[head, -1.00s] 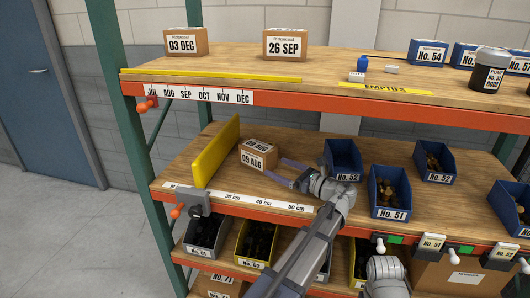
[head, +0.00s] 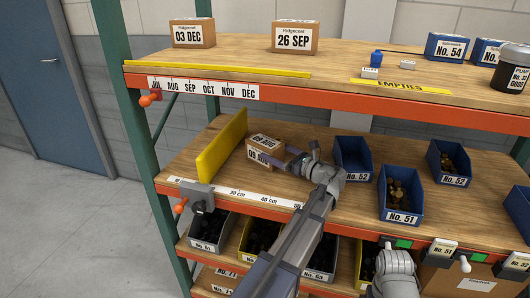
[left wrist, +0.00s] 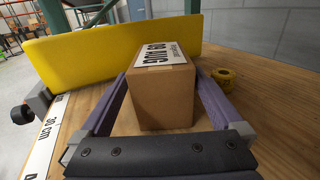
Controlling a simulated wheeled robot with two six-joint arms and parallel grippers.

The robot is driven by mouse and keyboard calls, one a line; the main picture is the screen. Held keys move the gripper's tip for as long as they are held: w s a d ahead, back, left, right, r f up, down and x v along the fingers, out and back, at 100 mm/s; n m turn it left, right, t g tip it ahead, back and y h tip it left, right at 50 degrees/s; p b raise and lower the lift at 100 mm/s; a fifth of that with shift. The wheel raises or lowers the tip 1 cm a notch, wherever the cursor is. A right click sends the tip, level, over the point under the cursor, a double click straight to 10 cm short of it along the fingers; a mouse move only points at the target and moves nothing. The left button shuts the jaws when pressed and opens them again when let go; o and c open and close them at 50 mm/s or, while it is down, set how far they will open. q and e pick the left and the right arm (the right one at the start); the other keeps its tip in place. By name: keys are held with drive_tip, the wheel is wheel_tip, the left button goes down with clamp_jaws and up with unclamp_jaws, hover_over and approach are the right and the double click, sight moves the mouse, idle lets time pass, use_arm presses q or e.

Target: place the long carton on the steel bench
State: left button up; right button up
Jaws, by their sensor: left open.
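A brown carton (head: 264,151) labelled 09 AUG stands on the wooden middle shelf, just right of the yellow upright divider. It also shows in the left wrist view (left wrist: 162,98), end-on, with its label on top. My left gripper (head: 284,157) is open, its purple fingers reaching along both sides of this carton. Whether either finger touches it I cannot tell. I cannot tell which carton is the long one. No steel bench is in view.
The yellow divider (head: 221,146) stands close left of the carton. A yellow tape roll (left wrist: 224,76) lies beside it in the wrist view. Blue bins (head: 352,157) stand to the right. The upper shelf's orange beam (head: 330,108) runs overhead. Floor at left is clear.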

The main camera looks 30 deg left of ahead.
sight(265, 141)
use_arm(q)
drive_tip(key=shift+a, duration=0.1)
drive_tip(key=shift+a+r, duration=0.2)
drive_tip(key=shift+a, duration=0.05)
drive_tip(key=a, duration=0.3)
drive_tip(key=w+a+p, duration=0.1)
drive_tip(key=shift+w+a+r, duration=0.1)
drive_tip(key=shift+a+r, duration=0.15)
drive_tip(key=shift+r, duration=0.1)
clamp_jaws()
idle(0.4)
